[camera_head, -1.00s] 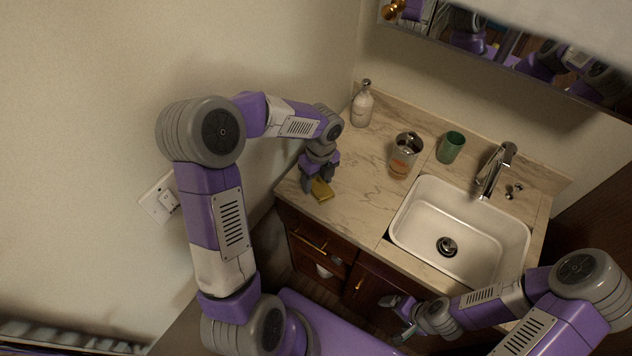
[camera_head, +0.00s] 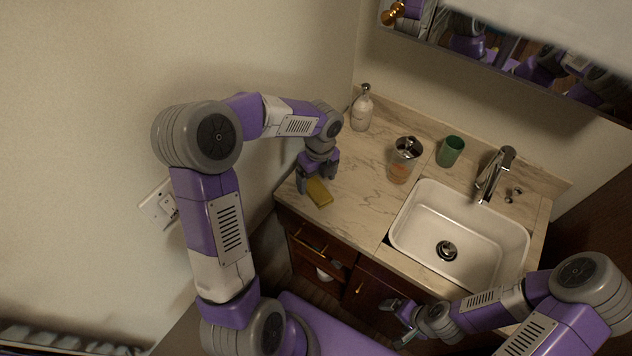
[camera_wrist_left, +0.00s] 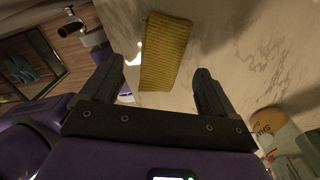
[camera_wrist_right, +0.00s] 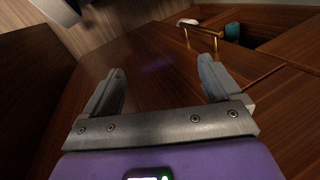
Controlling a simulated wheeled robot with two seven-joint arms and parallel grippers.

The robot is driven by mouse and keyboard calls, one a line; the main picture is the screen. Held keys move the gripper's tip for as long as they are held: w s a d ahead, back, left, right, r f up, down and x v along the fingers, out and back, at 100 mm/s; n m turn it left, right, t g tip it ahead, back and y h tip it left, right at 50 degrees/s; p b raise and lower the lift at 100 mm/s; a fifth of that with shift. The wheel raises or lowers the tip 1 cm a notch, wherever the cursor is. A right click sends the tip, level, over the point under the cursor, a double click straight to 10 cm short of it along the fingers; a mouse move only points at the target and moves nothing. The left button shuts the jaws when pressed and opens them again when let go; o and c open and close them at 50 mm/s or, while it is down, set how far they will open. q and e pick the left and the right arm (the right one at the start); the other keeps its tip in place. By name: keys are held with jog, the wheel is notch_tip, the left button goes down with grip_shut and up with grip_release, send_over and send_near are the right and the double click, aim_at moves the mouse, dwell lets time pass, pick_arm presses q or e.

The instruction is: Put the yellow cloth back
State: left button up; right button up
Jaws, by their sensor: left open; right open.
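The yellow cloth (camera_head: 319,192) lies folded on the marble counter near its front left edge. In the left wrist view the cloth (camera_wrist_left: 166,52) lies just beyond and between the open fingertips, apart from them. My left gripper (camera_head: 316,183) is open and empty, over the counter right behind the cloth; its fingers also show in the left wrist view (camera_wrist_left: 155,88). My right gripper (camera_head: 402,318) is open and empty, low in front of the cabinet; its fingers also show in the right wrist view (camera_wrist_right: 160,85).
A cabinet drawer (camera_head: 312,243) below the cloth stands partly open.

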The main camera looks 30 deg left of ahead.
aim_at(319, 184)
pick_arm(q)
notch_tip(319, 184, up, 9)
jog(key=p, duration=0.1)
jog(key=shift+w+d+p, duration=0.15)
jog(key=shift+w+p, duration=0.15)
jog(key=shift+p, duration=0.1)
